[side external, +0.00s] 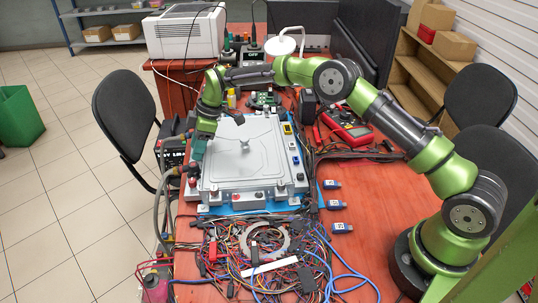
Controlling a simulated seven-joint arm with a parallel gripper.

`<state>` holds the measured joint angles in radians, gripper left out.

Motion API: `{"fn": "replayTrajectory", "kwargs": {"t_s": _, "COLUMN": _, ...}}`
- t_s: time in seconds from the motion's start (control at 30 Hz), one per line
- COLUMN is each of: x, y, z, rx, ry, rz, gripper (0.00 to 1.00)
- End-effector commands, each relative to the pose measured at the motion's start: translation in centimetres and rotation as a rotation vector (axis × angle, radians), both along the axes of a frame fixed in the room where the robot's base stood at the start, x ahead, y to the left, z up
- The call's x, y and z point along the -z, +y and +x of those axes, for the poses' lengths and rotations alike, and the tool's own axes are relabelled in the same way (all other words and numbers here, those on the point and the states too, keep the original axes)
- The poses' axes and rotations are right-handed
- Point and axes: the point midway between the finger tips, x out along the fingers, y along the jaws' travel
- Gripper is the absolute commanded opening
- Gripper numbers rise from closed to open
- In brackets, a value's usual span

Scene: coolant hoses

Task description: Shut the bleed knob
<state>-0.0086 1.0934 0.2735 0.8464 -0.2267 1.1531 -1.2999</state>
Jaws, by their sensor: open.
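A grey cold plate (248,150) lies flat on a blue mat on the red table. My gripper (196,158) points down at the plate's left edge. It is open, and its fingertips are small and hard to make out. Small dark and reddish fittings (192,172) sit at that edge, just below the gripper. The bleed knob may be one of them, but I cannot tell which, nor how it is turned. I cannot tell whether the fingers touch anything there.
A tangle of coloured wires (260,262) covers the table in front of the plate. Several blue connectors (335,204) lie to the right. A red multimeter (350,128) is at the back right. A black chair (125,115) stands left of the table. Bare tabletop (375,190) shows on the right.

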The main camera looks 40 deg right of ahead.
Motion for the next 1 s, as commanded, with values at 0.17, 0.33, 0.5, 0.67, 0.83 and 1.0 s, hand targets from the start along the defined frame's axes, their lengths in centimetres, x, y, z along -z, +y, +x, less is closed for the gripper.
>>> {"fn": "replayTrajectory", "kwargs": {"t_s": 0.17, "x": 0.01, "y": 0.00, "z": 0.01, "rx": 0.000, "ry": 0.000, "rz": 0.000, "gripper": 0.47}}
{"fn": "replayTrajectory", "kwargs": {"t_s": 0.33, "x": -0.01, "y": -0.01, "z": 0.01, "rx": 0.000, "ry": 0.000, "rz": 0.000, "gripper": 0.27}}
{"fn": "replayTrajectory", "kwargs": {"t_s": 0.5, "x": -0.03, "y": -0.01, "z": 0.00, "rx": 0.001, "ry": 0.000, "rz": 0.000, "gripper": 0.01}}
{"fn": "replayTrajectory", "kwargs": {"t_s": 0.67, "x": -0.05, "y": 0.00, "z": -0.02, "rx": 0.009, "ry": 0.000, "rz": 0.000, "gripper": 0.00}}
{"fn": "replayTrajectory", "kwargs": {"t_s": 0.83, "x": -0.09, "y": 0.08, "z": -0.15, "rx": 0.117, "ry": 0.002, "rz": -0.001, "gripper": 0.00}}
{"fn": "replayTrajectory", "kwargs": {"t_s": 1.0, "x": -0.07, "y": 0.13, "z": -0.18, "rx": 0.234, "ry": 0.001, "rz": -0.002, "gripper": 0.00}}
